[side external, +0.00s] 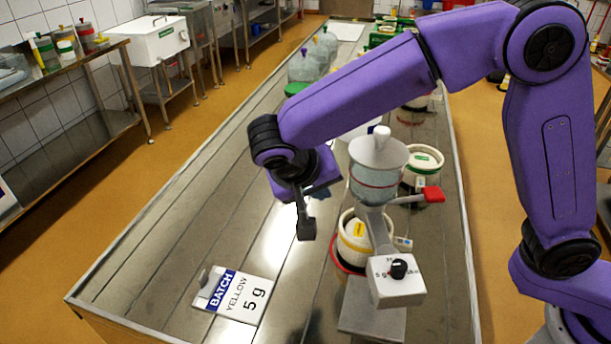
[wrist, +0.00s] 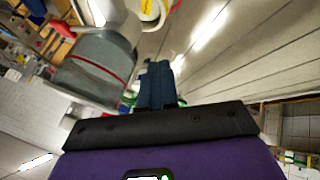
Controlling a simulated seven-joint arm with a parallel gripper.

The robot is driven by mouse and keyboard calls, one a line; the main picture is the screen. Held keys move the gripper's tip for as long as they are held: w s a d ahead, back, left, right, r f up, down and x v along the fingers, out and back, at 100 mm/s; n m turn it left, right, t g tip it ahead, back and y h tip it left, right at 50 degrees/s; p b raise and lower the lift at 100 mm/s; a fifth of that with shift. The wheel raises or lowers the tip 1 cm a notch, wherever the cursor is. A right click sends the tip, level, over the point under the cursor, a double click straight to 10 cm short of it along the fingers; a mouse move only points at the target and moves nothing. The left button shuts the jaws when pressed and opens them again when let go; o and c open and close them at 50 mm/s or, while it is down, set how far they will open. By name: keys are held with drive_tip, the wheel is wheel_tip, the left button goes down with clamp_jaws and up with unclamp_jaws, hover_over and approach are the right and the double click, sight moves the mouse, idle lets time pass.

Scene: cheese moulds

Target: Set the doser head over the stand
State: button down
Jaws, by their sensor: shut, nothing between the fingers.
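The doser head has a clear hopper (side external: 376,180) with a pale lid and white knob, a red handle (side external: 433,194), and a white dial box (side external: 398,285) with a black knob. It stands above a grey base plate (side external: 368,322); its support is partly hidden. The hopper also shows large at left in the wrist view (wrist: 90,68), with a red line around it. My gripper (side external: 306,232) is shut and empty, pointing down left of the hopper and apart from it. Its dark fingers show together in the wrist view (wrist: 158,82).
A white tub with a yellow label (side external: 350,245) sits on a red ring beside the doser. A green-labelled tub (side external: 424,158) stands behind. A card (side external: 240,295) reads "BATCH YELLOW 5 g". Clear vessels (side external: 305,68) stand at the far end. The table's left middle is clear.

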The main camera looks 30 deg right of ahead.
drive_tip(key=v, duration=0.9)
drive_tip(key=shift+s+r, duration=0.15)
drive_tip(key=shift+r, duration=0.2)
drive_tip(key=s+d+f+n+g+y, duration=0.1)
drive_tip(key=s+d+f+n+y, duration=0.2)
drive_tip(key=s+d+n, duration=0.4)
drive_tip(key=s+d+f+n+g+y, duration=0.2)
drive_tip(key=s+d+f+n, duration=0.4)
drive_tip(key=s+d, duration=0.7)
drive_tip(key=d+n+y, duration=0.1)
drive_tip(key=d+n, duration=0.1)
drive_tip(key=d, duration=0.5)
drive_tip(key=shift+s+n+g+y, duration=0.3)
drive_tip(key=shift+y, duration=0.1)
